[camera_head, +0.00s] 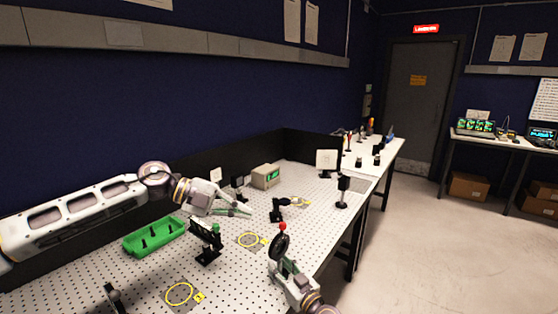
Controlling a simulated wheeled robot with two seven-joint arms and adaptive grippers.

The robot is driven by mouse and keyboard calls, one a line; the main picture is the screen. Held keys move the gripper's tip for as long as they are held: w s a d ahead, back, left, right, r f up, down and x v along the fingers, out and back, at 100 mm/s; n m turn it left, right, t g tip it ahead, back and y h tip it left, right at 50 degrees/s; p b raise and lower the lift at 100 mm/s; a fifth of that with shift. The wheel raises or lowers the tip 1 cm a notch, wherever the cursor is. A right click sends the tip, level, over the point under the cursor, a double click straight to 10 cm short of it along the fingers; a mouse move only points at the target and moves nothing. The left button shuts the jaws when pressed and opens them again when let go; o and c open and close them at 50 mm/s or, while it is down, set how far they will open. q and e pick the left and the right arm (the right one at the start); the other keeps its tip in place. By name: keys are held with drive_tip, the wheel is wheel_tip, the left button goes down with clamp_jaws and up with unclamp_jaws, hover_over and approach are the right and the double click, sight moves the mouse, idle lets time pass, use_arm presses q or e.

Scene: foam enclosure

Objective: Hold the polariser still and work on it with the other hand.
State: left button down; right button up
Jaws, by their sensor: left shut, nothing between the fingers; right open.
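A dark round mount with a red knob on top, which looks like the polariser (280,246), stands near the front edge of the perforated table (120,283). My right gripper (283,266) is open, right in front of the mount's lower part and overlapping it in the picture. I cannot tell whether its fingers are around the post, and the mount's base is hidden. My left gripper (244,210) is shut and empty above the table, behind and left of the round mount and apart from it.
A black mount with a green knob (207,241) stands left of the round mount. Another black mount (277,211) stands behind it, near my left fingertips. A green tray (154,237) lies at left. Yellow rings (180,294) mark the table. A post mount (343,191) stands farther right.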

drive_tip(key=v, duration=1.1)
drive_tip(key=shift+s, duration=0.1)
idle(0.5)
wheel_tip(320, 180, up, 9)
drive_tip(key=p, duration=0.9)
drive_tip(key=shift+r+p, duration=0.55)
